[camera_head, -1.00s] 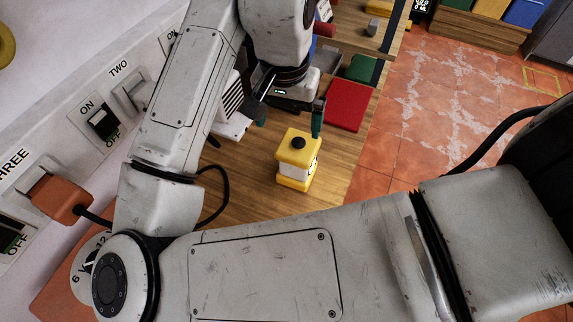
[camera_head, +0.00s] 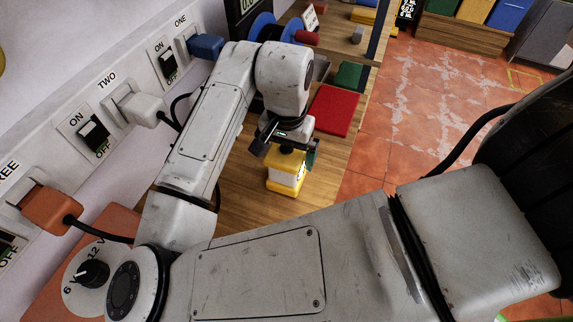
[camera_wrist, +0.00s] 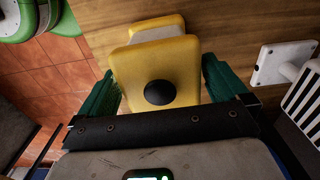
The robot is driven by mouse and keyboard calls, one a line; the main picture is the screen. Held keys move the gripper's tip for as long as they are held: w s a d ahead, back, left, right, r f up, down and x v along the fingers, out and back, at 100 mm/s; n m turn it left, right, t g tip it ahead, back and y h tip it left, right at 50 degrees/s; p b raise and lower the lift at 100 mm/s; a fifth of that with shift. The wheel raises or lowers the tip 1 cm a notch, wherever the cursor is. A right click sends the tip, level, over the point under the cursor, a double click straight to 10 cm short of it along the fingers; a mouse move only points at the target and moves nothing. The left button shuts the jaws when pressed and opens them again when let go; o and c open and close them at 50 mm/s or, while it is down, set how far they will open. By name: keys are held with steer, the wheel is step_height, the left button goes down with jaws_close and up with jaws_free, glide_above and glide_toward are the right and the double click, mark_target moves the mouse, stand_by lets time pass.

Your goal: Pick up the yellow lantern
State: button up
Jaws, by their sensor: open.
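The yellow lantern (camera_head: 285,180) stands upright on the wooden bench, with a yellow top, pale middle and yellow base. My gripper (camera_head: 288,157) is at its top in the head view and partly covers it. In the wrist view the lantern's yellow top (camera_wrist: 158,70) with its black knob lies between my gripper's two green fingers (camera_wrist: 163,85). The fingers are open, one on each side of the top, with a small gap visible on each side. Whether the fingertips reach below the top's level is hard to tell.
A red book-like block (camera_head: 335,110) and a green one (camera_head: 349,75) lie farther along the bench (camera_head: 245,205). Wall switches (camera_head: 92,133) with plugs and cables line the left. A white object (camera_wrist: 272,64) lies near the lantern in the wrist view. Tiled floor is at right.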

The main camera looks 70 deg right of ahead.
steer(key=shift+f, duration=0.85)
steer(key=c, duration=1.1)
